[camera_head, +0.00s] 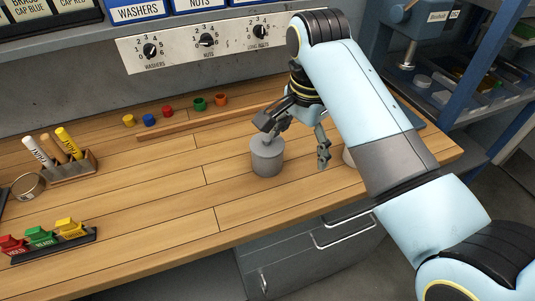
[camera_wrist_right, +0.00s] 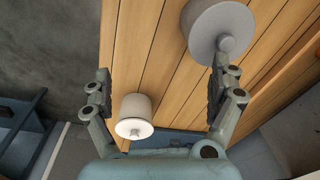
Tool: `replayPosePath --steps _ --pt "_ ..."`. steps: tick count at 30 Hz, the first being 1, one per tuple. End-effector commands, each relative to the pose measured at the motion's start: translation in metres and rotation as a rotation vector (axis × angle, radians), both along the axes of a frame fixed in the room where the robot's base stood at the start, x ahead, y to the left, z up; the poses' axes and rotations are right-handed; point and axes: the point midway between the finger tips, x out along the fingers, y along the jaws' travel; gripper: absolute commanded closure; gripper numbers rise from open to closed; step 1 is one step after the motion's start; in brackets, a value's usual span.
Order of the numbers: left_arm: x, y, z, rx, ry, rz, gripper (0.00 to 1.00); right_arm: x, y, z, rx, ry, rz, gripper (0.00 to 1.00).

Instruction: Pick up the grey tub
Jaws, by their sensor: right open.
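The grey tub (camera_head: 267,160), a short cylinder with a knob on top, stands upright on the wooden bench. In the right wrist view the grey tub (camera_wrist_right: 207,22) is at the top, beyond the right-hand finger. My right gripper (camera_head: 295,142) is open and empty. One finger is over or beside the tub's top, overlapping its knob in the head view; I cannot tell whether they touch. The other finger hangs to the right of the tub. In the wrist view the gripper (camera_wrist_right: 162,72) has its fingers wide apart, the tub not between them. My left gripper is not in view.
A white tub (camera_wrist_right: 136,108) stands near the bench edge, mostly hidden by my arm in the head view. A wooden strip (camera_head: 210,122) and several small coloured cups lie behind. A marker holder (camera_head: 75,170) and a tray of coloured blocks (camera_head: 55,247) are left. The front middle is clear.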

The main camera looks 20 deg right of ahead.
Motion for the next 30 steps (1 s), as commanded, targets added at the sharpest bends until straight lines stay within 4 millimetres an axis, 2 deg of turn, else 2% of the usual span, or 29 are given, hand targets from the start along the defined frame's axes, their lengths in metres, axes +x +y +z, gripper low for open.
replayPosePath --steps 1,3,6,9,18,25,30 --pt "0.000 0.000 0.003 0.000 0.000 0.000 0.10 0.018 0.009 0.016 0.014 0.009 -0.079 0.07" --pt "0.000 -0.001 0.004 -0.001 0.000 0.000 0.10 0.035 0.021 0.031 0.027 0.031 -0.193 0.07" --pt "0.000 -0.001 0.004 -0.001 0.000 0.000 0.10 0.051 0.033 0.045 0.034 0.055 -0.308 0.07" --pt "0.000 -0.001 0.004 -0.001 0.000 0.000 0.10 0.057 0.037 0.047 0.033 0.069 -0.361 0.07" --pt "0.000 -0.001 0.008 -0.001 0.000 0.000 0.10 0.058 0.038 0.003 0.034 0.070 -0.371 0.07" --pt "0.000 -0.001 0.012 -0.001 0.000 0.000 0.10 0.059 0.042 -0.018 0.034 0.072 -0.370 0.07" --pt "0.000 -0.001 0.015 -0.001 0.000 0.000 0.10 0.060 0.045 -0.044 0.033 0.071 -0.370 0.07"
